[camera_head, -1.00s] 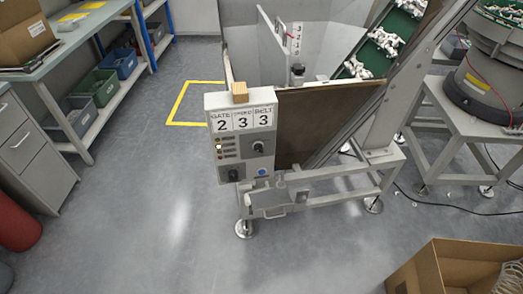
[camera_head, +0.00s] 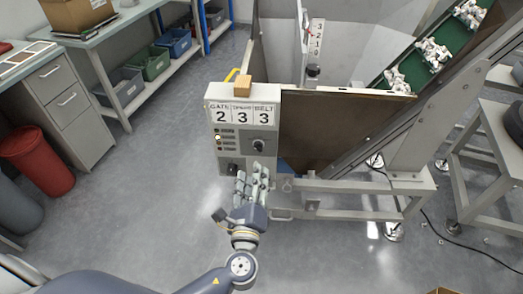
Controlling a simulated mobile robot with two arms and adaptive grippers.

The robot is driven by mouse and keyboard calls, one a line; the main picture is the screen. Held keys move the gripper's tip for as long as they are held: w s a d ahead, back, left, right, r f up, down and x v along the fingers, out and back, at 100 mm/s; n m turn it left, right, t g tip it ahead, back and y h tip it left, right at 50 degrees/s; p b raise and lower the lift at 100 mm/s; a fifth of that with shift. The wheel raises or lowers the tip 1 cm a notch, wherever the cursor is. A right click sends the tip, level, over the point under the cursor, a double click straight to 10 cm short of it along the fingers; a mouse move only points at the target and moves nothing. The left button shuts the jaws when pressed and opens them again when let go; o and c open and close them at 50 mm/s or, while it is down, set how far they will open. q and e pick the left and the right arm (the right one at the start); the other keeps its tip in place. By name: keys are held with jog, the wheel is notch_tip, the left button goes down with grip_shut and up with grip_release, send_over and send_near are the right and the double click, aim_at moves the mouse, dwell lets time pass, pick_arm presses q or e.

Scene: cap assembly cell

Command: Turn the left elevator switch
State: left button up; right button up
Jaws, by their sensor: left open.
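The grey control panel (camera_head: 242,131) on the elevator's front carries plates GATE 2, a middle 3 and BELT 3. A black rotary switch (camera_head: 232,168) sits at its lower left, and a second dark knob (camera_head: 258,146) sits higher on the right. I cannot tell which of them the task means. My left gripper (camera_head: 251,172) is open and points up at the lower part of the panel, just right of the lower switch. Its fingers cover the panel's lower right. I cannot tell whether they touch it. My right gripper is out of view.
The elevator's frame (camera_head: 350,187) and brown hopper plate (camera_head: 335,128) stand right of the panel. A green belt (camera_head: 420,62) carries white parts. A wooden block (camera_head: 243,85) rests on the panel. The floor left of the panel is clear.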

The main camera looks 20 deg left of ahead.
aim_at(256, 149)
pick_arm(q)
jog(key=x, duration=1)
jog(key=shift+a+f+b, duration=0.1)
jog(key=shift+b, duration=0.25)
jog(key=c, duration=0.9)
